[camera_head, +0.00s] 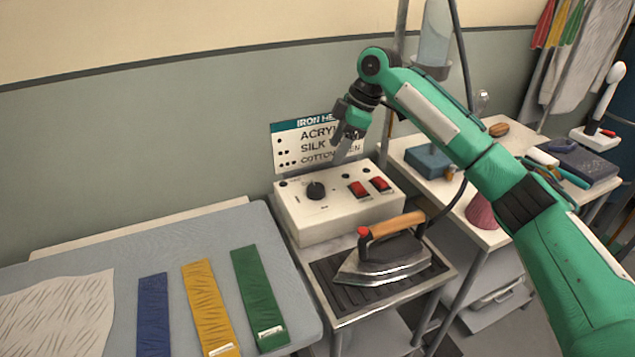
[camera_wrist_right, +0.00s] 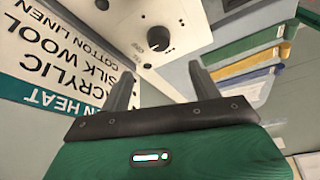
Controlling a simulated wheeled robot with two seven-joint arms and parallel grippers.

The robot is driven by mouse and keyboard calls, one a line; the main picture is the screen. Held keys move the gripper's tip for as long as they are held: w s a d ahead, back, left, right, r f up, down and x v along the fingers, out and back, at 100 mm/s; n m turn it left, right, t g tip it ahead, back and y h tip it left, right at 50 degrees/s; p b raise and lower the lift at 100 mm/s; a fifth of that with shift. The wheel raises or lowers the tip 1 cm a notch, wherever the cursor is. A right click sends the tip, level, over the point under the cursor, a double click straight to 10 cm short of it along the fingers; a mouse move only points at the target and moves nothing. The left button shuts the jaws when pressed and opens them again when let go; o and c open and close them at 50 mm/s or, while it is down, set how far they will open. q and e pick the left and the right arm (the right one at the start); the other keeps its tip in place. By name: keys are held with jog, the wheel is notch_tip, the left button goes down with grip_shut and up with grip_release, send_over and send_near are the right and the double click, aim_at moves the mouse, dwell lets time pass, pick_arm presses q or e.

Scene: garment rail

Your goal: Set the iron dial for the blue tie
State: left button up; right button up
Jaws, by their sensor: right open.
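The black iron dial (camera_head: 316,189) sits on top of a white control box (camera_head: 330,228); it also shows in the right wrist view (camera_wrist_right: 158,39). Its exact setting is too small to read. My right gripper (camera_head: 345,152) is open and empty above the box, apart from the dial. In the right wrist view its two fingers (camera_wrist_right: 163,80) point toward the dial. The blue tie (camera_head: 153,315) lies on the ironing surface at the left, beside a yellow tie (camera_head: 211,308) and a green tie (camera_head: 260,300), which bear white labels. My left gripper is out of view.
A heat chart (camera_head: 315,142) stands behind the box, listing acrylic, silk, wool and cotton linen. Two red switches (camera_head: 369,187) sit right of the dial. An iron (camera_head: 385,262) with a wooden handle rests on a dark ribbed pad (camera_head: 340,300) in front. A cluttered table stands at right.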

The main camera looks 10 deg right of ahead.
aim_at(316, 187)
jog(key=p+x, duration=0.1)
jog(key=x, duration=1.1)
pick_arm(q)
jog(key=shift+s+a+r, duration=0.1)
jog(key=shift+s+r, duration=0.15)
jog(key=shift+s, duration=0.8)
pick_arm(e)
jog(key=c, duration=1)
pick_arm(q)
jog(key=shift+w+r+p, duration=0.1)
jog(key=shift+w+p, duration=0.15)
jog(key=shift+p, duration=0.05)
pick_arm(e)
jog(key=shift+o, duration=0.2)
